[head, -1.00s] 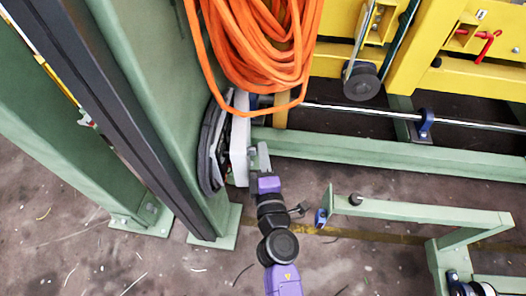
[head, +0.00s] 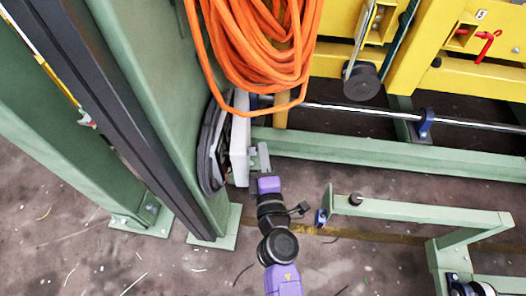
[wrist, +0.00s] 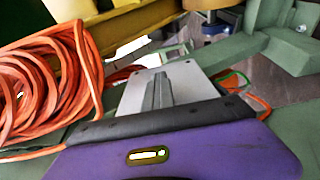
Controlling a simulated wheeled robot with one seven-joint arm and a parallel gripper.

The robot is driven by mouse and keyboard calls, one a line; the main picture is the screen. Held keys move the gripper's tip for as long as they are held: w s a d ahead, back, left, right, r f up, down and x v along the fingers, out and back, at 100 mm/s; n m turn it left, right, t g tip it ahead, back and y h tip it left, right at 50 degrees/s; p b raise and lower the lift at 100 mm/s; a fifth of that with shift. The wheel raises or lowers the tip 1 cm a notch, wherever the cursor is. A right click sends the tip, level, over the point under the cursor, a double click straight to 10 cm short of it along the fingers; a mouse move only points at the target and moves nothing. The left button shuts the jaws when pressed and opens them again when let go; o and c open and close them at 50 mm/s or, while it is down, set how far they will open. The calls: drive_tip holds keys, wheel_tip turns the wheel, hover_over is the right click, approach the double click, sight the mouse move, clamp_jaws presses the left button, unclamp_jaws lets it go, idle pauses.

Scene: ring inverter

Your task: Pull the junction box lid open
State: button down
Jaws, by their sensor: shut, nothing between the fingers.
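My gripper (head: 262,157) is shut and empty, close by the lid's right side. In the wrist view the shut grey fingers (wrist: 160,88) overlap the pale lid (wrist: 190,80), with green and orange wires beside it. I cannot tell whether the fingers touch the lid. How far the lid stands from the housing is unclear.
A thick orange hose coil (head: 262,45) hangs just above the box. A green beam (head: 380,152) runs to the right behind my gripper. A lower green frame (head: 420,213) stands at right. Open floor (head: 170,265) lies in front.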

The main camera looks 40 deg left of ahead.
idle(0.3)
drive_tip(key=c, duration=1.3)
unclamp_jaws()
drive_tip(key=shift+v, duration=3.95)
